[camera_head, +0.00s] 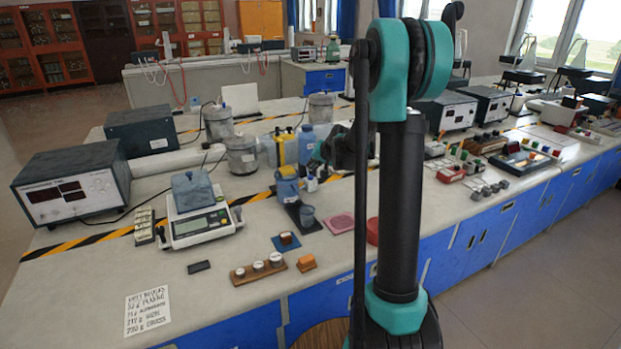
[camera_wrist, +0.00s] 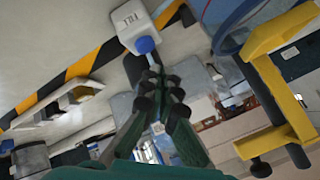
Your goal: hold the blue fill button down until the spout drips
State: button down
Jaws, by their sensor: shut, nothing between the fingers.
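In the wrist view a white box marked FILL (camera_wrist: 133,20) carries the round blue fill button (camera_wrist: 145,45). My gripper (camera_wrist: 156,72) is shut and empty, its fingertips just below the button in the picture. I cannot tell whether they touch it. I cannot make out the spout or any drip.
A yellow bracket (camera_wrist: 275,80) and a clear blue-rimmed vessel (camera_wrist: 232,38) stand close by on the right in the wrist view. In the head view, a scale (camera_head: 200,226) stands left of the container and a pink pad (camera_head: 340,223) lies to the right.

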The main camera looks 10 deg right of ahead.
jog(key=shift+f, duration=0.6)
dwell(1.1)
jog(key=shift+f, duration=0.4)
